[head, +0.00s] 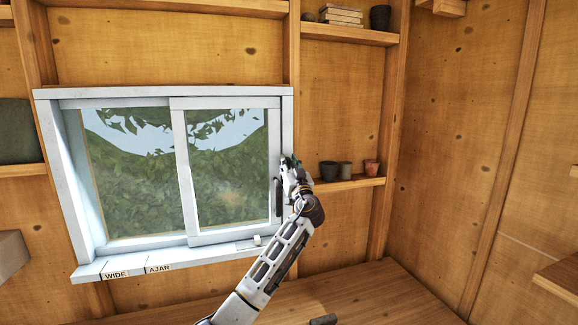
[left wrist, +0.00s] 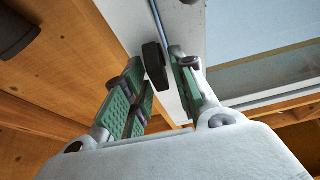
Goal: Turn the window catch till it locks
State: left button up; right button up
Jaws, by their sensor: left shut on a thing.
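The white sliding window (head: 180,175) is set in the wood wall, with its right sash (head: 178,170) up against or very near the right jamb. A dark upright handle (head: 278,197) sits on that sash's right edge. My left gripper (head: 289,162) is at the right jamb, just above the handle, and hides what it holds in the head view. In the left wrist view, the green-padded fingers of my left gripper (left wrist: 160,78) are shut on a black piece on the white frame, apparently the window catch (left wrist: 153,62). Its turn angle is hard to tell. My right gripper is out of view.
A shelf with small pots (head: 345,170) is close to the right of my gripper. A small white block (head: 256,240) is at the window's bottom rail. The sill (head: 190,258) bears WIDE and AJAR labels at left. A wooden bench top (head: 370,295) lies below.

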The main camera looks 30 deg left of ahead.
pick_arm(q)
jog(key=shift+m, duration=0.4)
jog(key=shift+m+t+h, duration=0.4)
jog(key=shift+m+t, duration=0.1)
jog(key=shift+m, duration=0.2)
jog(key=shift+m+t+h+b, duration=0.3)
jog(key=shift+m+t+h, duration=0.15)
jog(key=shift+m, duration=0.65)
jog(key=shift+w+d+f+m+g+h+p, duration=0.1)
jog(key=shift+m+h+p, duration=0.3)
jog(key=shift+m+h, duration=1.65)
jog(key=shift+w+d+f+m+g+h+p, duration=0.15)
jog(key=shift+m+h+p, duration=0.2)
jog(key=shift+m, duration=3.4)
jog(key=shift+a+f+m+h+p, duration=0.1)
jog(key=shift+m+h+p, duration=0.3)
jog(key=shift+m+h, duration=1.65)
jog(key=shift+d+m+y, duration=0.1)
jog(key=shift+m+y, duration=0.8)
jog(key=shift+m, duration=0.15)
jog(key=shift+f, duration=0.1)
jog(key=o, duration=0.7)
